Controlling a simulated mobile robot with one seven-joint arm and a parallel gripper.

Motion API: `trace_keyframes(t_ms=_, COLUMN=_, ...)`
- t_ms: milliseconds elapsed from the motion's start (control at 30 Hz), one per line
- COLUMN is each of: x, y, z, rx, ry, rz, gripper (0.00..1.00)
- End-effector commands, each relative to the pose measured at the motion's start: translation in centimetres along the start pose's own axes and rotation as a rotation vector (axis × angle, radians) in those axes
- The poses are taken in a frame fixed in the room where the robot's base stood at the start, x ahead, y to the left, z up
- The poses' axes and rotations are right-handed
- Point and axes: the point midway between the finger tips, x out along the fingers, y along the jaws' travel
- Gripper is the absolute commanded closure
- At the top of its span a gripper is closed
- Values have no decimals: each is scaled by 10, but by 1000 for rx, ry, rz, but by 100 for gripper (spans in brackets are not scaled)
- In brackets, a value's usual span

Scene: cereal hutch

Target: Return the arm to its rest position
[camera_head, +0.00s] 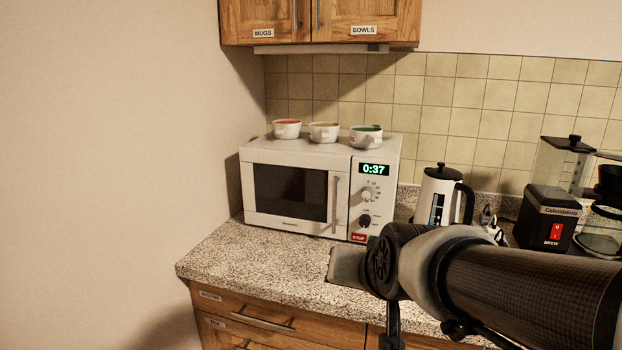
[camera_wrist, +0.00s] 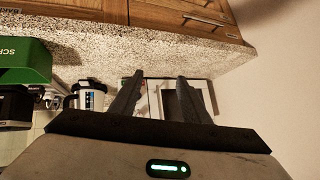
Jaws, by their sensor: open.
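My arm (camera_head: 530,290) reaches in from the right in the head view, over the counter in front of the coffee gear. My gripper (camera_wrist: 161,82) shows in the wrist view with its two fingers apart and nothing between them. In the head view its fingers cannot be made out. The wrist view is upside down, with the counter (camera_wrist: 150,45) at its top and the microwave partly hidden behind the fingers.
A white microwave (camera_head: 290,193) reading 0:37 bears three bowls or mugs (camera_head: 323,132). A white kettle-like jug (camera_head: 437,195) and coffee maker (camera_head: 547,215) stand right. Wooden drawers (camera_head: 260,325) lie below. A green item (camera_wrist: 25,62) is left. The counter's front left is clear.

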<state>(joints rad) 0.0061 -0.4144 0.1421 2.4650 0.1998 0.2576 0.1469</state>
Motion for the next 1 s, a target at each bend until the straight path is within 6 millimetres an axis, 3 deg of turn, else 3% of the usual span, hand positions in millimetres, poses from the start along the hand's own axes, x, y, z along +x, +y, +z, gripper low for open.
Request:
trace_keyframes(t_ms=100, x=-40, y=24, z=26, rx=-81, ry=-102, rz=49, gripper=57)
trace_keyframes(t_ms=367, x=-110, y=73, z=85, rx=-191, ry=-307, rz=135, gripper=57)
trace_keyframes(t_ms=433, x=-130, y=70, z=71, rx=-199, ry=-325, rz=140, gripper=57)
trace_keyframes(t_ms=1000, x=-230, y=34, z=-36, rx=-195, ry=-325, rz=139, gripper=57)
